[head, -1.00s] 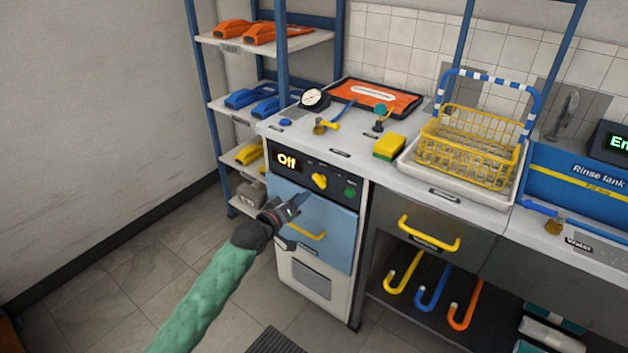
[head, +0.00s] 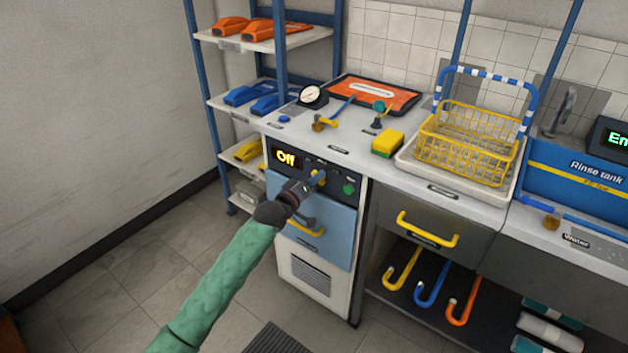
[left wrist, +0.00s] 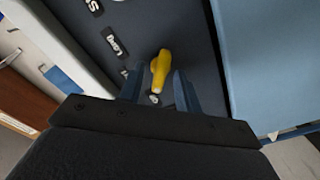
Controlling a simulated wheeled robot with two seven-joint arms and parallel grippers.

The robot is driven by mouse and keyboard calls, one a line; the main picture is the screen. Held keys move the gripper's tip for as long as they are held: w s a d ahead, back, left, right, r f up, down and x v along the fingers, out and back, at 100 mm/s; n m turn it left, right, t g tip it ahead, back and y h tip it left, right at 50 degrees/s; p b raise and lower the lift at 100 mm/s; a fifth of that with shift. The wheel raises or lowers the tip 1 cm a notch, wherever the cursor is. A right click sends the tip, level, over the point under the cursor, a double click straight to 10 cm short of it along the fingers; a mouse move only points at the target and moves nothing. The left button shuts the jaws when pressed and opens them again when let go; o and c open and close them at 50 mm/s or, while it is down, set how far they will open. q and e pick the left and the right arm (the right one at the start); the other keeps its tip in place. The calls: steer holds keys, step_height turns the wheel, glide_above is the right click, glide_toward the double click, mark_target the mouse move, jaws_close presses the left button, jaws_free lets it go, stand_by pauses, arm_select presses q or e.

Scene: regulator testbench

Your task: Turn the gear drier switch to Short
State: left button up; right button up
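The gear drier is a cabinet with a dark control panel, a display reading "Off" (head: 286,158), a yellow switch knob (head: 319,177) and a green button (head: 348,189). My left gripper (head: 314,181) is at the panel in front of the knob and partly hides it. In the left wrist view the yellow knob (left wrist: 160,70) lies between the two fingers of my left gripper (left wrist: 159,85), which are apart with gaps beside it. A "Long" label (left wrist: 116,42) shows near the knob; other labels are partly covered. My right gripper is not in view.
A blue drawer front (head: 325,222) with a yellow handle is just below the panel. The counter above holds a gauge (head: 312,96), a yellow sponge (head: 387,144) and a yellow wire basket (head: 468,145). The floor at left is clear.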

arm_select(q)
jaws_close()
steer(key=shift+m+p, duration=0.3)
steer(key=shift+m, duration=0.1)
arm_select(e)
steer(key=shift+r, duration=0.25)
arm_select(q)
steer(key=shift+d+m+p, duration=0.15)
steer(key=shift+m+p, duration=1.75)
steer(key=shift+m, duration=2.7)
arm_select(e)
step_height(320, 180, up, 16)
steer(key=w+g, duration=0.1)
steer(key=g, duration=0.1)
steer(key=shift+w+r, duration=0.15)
arm_select(q)
jaws_free()
